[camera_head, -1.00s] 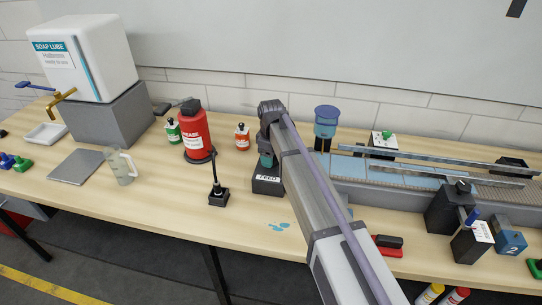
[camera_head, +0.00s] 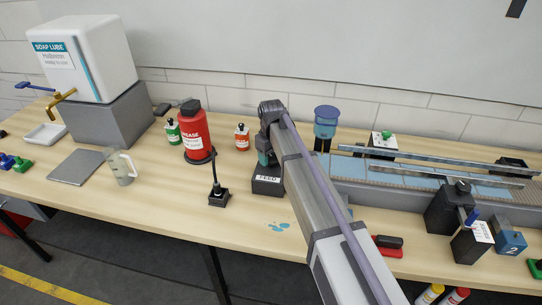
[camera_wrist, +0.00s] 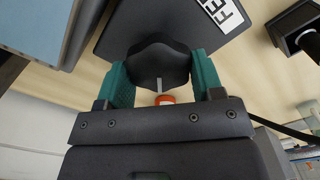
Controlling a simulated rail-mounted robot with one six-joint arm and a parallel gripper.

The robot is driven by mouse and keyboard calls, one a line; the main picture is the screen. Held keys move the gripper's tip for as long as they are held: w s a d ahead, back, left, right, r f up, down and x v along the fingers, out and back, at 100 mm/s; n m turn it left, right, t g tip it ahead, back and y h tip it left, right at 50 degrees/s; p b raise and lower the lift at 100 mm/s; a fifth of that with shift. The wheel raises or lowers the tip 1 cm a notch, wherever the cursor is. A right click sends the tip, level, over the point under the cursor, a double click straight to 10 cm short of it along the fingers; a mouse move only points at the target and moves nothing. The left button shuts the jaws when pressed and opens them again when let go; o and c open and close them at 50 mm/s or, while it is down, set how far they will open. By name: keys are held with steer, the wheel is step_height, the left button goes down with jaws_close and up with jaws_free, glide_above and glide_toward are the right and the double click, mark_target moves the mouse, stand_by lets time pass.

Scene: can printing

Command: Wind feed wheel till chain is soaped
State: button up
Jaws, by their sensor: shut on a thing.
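The feed wheel is a black lobed knob (camera_wrist: 158,62) on the FEED box (camera_head: 267,181). My gripper (camera_wrist: 160,78) has its two green fingers shut on opposite sides of the wheel in the wrist view. In the head view my arm hides the wheel and most of the gripper. The chain (camera_head: 425,183) runs between metal rails to the right of my arm. A light-blue film covers its left and middle stretch, and the far right looks tan-grey. A blue cup (camera_head: 326,118) stands at the chain's left end.
A soap lube tank (camera_head: 88,60) stands at the left on a grey block. A clear jug (camera_head: 121,166), a red grease can (camera_head: 194,132) and a small black post (camera_head: 218,190) stand left of the box. Blue drops (camera_head: 279,227) lie on the bench front.

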mark_target(272, 156)
steer(key=m, duration=0.6)
steer(key=shift+d, duration=0.1)
steer(key=m, duration=0.6)
steer(key=shift+d, duration=0.1)
stand_by(0.4)
steer(key=o, duration=0.9)
step_height(272, 156, up, 11)
steer(key=p, duration=1)
steer(key=shift+f+p, duration=0.1)
steer(key=shift+p, duration=0.3)
